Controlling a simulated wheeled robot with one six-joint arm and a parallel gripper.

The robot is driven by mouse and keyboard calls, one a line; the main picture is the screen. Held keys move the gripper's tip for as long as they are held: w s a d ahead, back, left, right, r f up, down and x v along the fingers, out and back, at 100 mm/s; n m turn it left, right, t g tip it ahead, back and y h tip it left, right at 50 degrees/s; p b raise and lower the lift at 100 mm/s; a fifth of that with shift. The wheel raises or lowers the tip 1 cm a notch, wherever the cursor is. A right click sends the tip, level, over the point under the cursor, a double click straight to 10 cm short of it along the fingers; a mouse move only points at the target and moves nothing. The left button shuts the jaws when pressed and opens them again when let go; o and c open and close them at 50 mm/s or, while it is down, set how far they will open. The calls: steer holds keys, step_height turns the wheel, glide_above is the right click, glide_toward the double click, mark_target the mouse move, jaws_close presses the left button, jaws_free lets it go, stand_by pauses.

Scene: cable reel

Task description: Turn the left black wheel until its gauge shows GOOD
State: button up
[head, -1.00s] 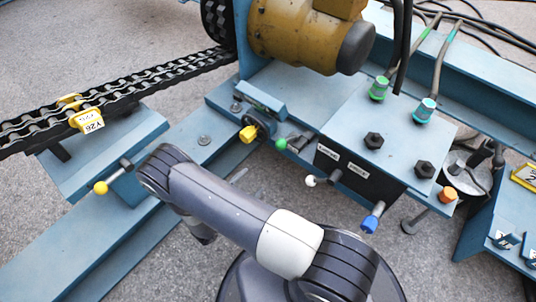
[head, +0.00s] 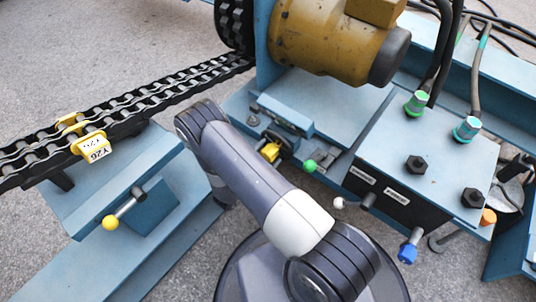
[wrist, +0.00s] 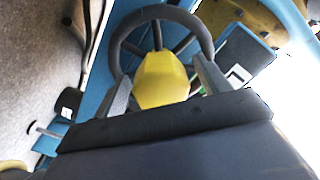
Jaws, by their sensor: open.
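A black spoked wheel (wrist: 207,38) with a yellow hub (wrist: 160,80) fills the middle of the wrist view. In the head view the black wheel (head: 287,143) sits low on the blue frame with its yellow hub (head: 270,152), partly behind my arm. My gripper (wrist: 164,72) is open, with one finger left and one right of the yellow hub. I cannot tell whether the fingers touch the wheel. In the head view my arm hides the gripper. A small pale window (wrist: 238,75) shows on a blue block right of the wheel; I cannot read it.
A green-knobbed lever (head: 309,166) stands close right of the wheel. A control box (head: 440,140) with two black hex knobs, a white knob and a blue knob lies further right. A chain (head: 120,110) and a yellow-knobbed lever (head: 110,223) are at left.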

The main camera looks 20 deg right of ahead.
steer(key=shift+w+d, duration=0.1)
steer(key=c, duration=1.4)
